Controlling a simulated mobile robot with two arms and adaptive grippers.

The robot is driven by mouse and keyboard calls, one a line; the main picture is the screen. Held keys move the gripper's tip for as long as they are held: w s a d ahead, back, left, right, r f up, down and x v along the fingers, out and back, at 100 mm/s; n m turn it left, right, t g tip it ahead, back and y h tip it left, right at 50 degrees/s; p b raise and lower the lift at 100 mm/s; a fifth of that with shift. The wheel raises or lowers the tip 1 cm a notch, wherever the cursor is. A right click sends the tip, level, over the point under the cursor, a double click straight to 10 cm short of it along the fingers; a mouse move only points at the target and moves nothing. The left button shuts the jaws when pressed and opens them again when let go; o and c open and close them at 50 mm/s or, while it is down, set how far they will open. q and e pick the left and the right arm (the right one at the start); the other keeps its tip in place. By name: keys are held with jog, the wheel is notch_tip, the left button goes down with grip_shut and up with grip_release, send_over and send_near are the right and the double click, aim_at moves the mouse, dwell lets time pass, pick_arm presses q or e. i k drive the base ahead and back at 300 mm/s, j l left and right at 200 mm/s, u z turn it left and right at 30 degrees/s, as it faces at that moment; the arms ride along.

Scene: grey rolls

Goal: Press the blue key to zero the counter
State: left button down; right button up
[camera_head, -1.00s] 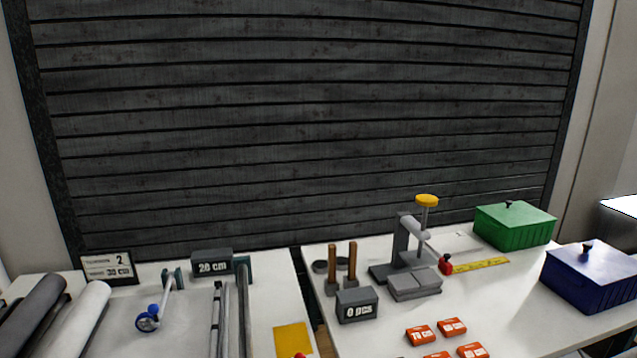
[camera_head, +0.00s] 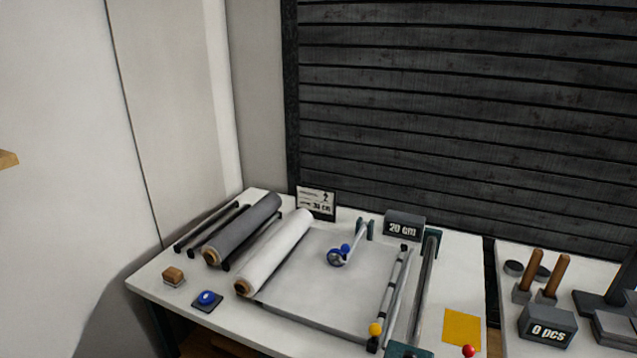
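The blue key (camera_head: 207,298) is a round blue button on a dark square base. It sits near the front left edge of the left table (camera_head: 463,256), just in front of the rolls. The counter (camera_head: 404,226) is a dark box at the back of this table and reads "20 cm". Neither of my grippers shows in the head view.
A grey roll (camera_head: 242,228) and a white roll (camera_head: 275,252) lie beside a grey bed (camera_head: 325,290) with a blue-knobbed wheel (camera_head: 338,256). A wooden-topped block (camera_head: 173,277) stands left of the key. A second table at right carries a "0 pcs" box (camera_head: 547,327).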

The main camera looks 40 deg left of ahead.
aim_at(206, 297)
jog(key=u, duration=1.9)
